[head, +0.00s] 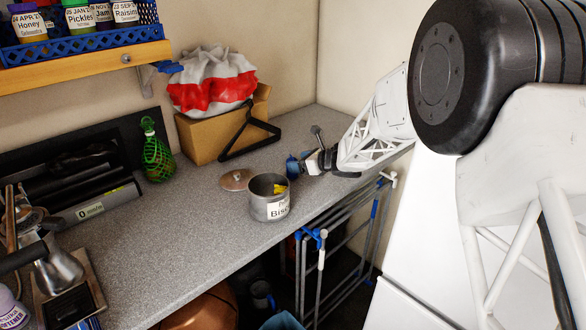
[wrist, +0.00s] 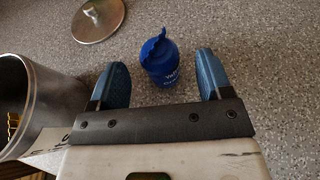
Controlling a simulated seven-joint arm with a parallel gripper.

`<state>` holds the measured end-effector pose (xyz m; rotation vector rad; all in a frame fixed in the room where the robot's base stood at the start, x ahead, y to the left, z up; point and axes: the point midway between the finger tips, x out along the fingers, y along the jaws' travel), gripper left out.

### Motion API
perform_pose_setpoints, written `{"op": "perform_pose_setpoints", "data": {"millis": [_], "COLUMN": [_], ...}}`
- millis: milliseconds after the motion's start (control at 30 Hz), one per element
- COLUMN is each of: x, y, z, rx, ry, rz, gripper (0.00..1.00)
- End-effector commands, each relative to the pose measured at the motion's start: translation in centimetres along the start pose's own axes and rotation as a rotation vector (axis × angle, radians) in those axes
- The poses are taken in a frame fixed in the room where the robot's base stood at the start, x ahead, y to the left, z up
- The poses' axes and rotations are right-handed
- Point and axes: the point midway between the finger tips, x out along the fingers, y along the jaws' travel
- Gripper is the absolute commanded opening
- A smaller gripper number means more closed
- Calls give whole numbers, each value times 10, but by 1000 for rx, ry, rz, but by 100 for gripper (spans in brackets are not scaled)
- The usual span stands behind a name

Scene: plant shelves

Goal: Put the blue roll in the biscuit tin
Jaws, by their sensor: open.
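The blue roll (wrist: 161,60) is on the speckled worktop in the wrist view, with pale lettering and a ragged top end. My gripper (wrist: 162,70) is open, one blue finger on each side of the roll, with gaps visible. In the head view my gripper (head: 303,166) is low over the worktop; I cannot clearly tell the roll from the blue fingers there. The open biscuit tin (head: 270,208) stands left of my gripper, near the front edge, with something yellow inside. The tin (wrist: 40,85) also shows at the left of the wrist view.
The tin's round lid (head: 237,179) lies on the worktop behind the tin. A cardboard box (head: 210,138) with a red and white bag, and a black triangular frame (head: 249,133), stand behind. A green netted bottle (head: 157,160) is further left.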

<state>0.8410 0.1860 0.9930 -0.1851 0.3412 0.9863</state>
Motion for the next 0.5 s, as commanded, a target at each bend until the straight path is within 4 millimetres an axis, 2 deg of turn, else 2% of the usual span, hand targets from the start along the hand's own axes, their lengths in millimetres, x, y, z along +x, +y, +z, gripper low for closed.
{"op": "perform_pose_setpoints", "data": {"millis": [33,200,367,500], "x": [-3,-11,-13,-16], "y": [0,-8,-35,-64], "z": [13,50,65,70], "rx": [2,70,250,483], "ry": [-12,-54,-78,-101], "rz": [-12,-96,-243,-402], "gripper": [72,72,72,72]}}
